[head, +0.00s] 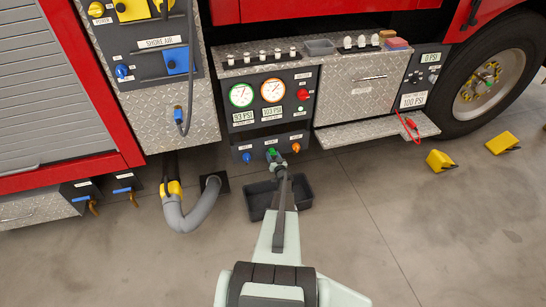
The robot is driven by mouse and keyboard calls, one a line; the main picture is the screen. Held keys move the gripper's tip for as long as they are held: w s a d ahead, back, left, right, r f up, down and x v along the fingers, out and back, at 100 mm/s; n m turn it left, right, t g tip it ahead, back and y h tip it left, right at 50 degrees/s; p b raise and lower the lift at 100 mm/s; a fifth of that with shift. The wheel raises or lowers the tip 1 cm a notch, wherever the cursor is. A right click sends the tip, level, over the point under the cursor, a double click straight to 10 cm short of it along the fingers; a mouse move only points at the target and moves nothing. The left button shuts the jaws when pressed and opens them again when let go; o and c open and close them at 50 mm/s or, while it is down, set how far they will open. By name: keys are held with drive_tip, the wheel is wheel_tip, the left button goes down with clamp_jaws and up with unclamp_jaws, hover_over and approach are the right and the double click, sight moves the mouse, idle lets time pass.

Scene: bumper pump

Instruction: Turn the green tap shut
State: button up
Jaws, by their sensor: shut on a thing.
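The green tap (271,152) sits on the dark lower panel (257,140) below the two gauges, between a blue tap (247,157) on its left and an orange tap (296,147) on its right. My gripper (277,163) is right at the green tap and is shut on it. The gripper and wrist hide part of the tap, so its exact handle angle is hard to tell.
A black tray (258,207) lies on the floor under the panel, partly behind my arm. A grey hose (189,217) curves to the left. A diamond-plate step (352,133) juts out at right. Yellow chocks (440,160) stand on otherwise open floor.

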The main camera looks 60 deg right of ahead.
drive_tip(key=n, duration=0.4)
drive_tip(key=shift+s+d+g, duration=0.25)
drive_tip(key=shift+s+g, duration=0.05)
drive_tip(key=n, duration=0.4)
drive_tip(key=shift+s+d, duration=0.1)
drive_tip(key=n, duration=0.4)
drive_tip(key=shift+r+n+g, duration=0.2)
drive_tip(key=shift+n+g, duration=0.1)
drive_tip(key=shift+n, duration=0.1)
drive_tip(key=shift+r+n, duration=0.15)
drive_tip(key=shift+n, duration=1.65)
drive_tip(key=shift+h, duration=0.3)
drive_tip(key=o, duration=1)
drive_tip(key=shift+n, duration=0.3)
